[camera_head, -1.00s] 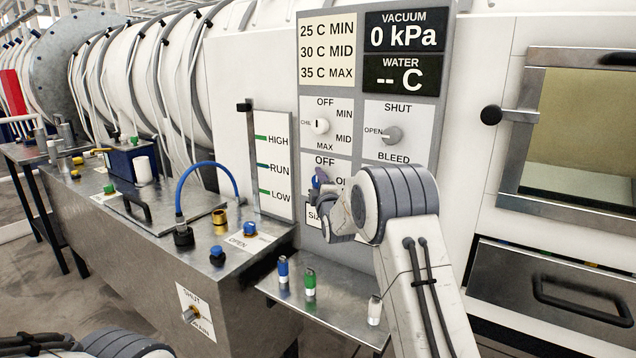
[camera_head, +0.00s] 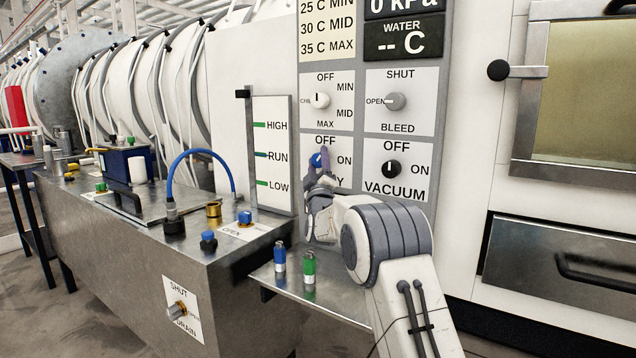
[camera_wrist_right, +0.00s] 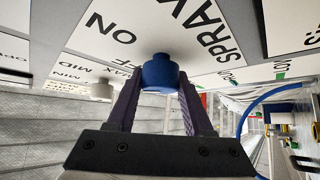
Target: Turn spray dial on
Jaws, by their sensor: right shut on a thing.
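The blue spray dial (camera_head: 316,160) is on the lower left plate of the grey control panel, with OFF above it and ON to its right. In the right wrist view it is a round blue knob (camera_wrist_right: 160,72) under the word SPRAY. My right gripper (camera_head: 323,163) reaches it from below, its two purple fingers (camera_wrist_right: 160,82) shut on opposite sides of the knob. The wrist hides most of the SPRAY label in the head view. I cannot tell which mark the dial points to. My left gripper is out of view.
A black vacuum dial (camera_head: 392,168) is close on the right, with a white dial (camera_head: 320,100) and a grey dial (camera_head: 396,102) above. Below, a metal shelf (camera_head: 345,294) holds a blue vial (camera_head: 280,262) and a green vial (camera_head: 309,268). A level gauge (camera_head: 272,150) stands left.

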